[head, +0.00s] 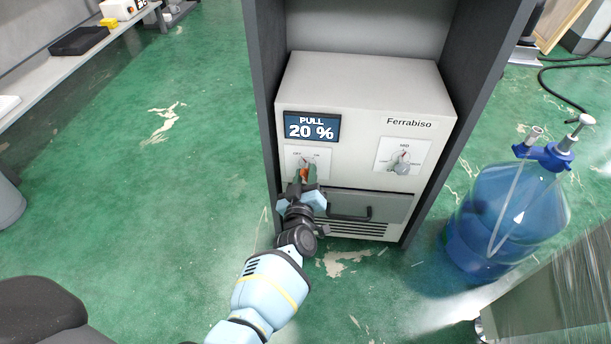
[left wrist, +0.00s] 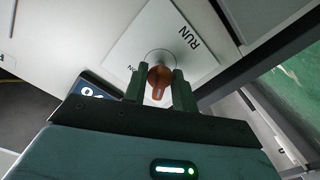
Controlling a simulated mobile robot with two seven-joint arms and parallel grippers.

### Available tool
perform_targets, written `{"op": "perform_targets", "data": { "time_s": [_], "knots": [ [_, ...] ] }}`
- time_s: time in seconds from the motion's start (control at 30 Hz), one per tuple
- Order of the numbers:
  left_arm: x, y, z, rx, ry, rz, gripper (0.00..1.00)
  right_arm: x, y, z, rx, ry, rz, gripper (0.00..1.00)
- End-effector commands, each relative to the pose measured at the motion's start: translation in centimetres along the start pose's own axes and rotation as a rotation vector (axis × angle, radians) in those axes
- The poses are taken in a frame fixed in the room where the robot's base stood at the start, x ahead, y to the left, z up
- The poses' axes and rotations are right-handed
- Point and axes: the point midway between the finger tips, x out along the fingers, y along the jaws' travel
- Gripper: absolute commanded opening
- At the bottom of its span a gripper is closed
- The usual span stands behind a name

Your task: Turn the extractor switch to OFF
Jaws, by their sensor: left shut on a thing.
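The extractor switch is a small orange-red knob (head: 304,174) on a white plate (head: 322,157) at the left of the pale machine's front. In the head view the plate reads OFF at its upper left. In the left wrist view the knob (left wrist: 158,78) sits between my two green fingers, near the words RUN and ON. My left gripper (head: 305,170) is shut on the knob; it also shows in the left wrist view (left wrist: 160,90). The fingers partly hide the knob, so its exact setting is hard to read. My right gripper is not in view.
The machine (head: 360,82) stands in a dark-framed cabinet. Its display (head: 312,127) reads PULL 20 %. A grey dial (head: 401,162) marked MID is to the right, and a drawer handle (head: 350,214) is below. A blue bottle (head: 505,215) stands on the floor at right.

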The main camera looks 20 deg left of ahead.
Motion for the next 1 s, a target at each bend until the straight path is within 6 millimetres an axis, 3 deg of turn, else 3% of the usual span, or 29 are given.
{"op": "perform_targets", "data": {
  "time_s": [0.7,0.73,1.0],
  "knots": [
    [-0.01,0.02,0.03,-0.077,-0.001,0.0,0.04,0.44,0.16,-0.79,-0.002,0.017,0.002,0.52],
    [-0.01,0.02,0.03,-0.077,-0.001,0.0,0.3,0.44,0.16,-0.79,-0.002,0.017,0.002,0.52],
    [-0.01,0.02,0.02,-0.075,-0.001,0.0,0.33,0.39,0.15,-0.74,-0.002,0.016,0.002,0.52]
  ]
}}
